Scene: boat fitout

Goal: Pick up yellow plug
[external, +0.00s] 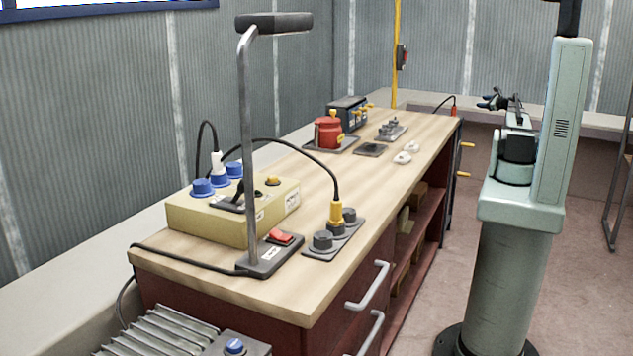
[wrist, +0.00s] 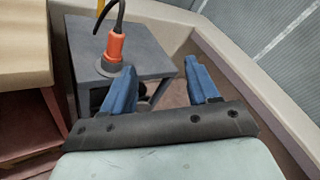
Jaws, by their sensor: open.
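The yellow plug (external: 337,213) stands upright in a grey socket strip (external: 333,240) near the front edge of the workbench in the external view. A black cable arcs from its top back toward the beige box. My gripper (wrist: 159,66) is open and empty in the wrist view, its two blue fingers apart. It also shows small in the external view (external: 489,99), at the far right, well away from the yellow plug. The yellow plug cannot be made out in the wrist view.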

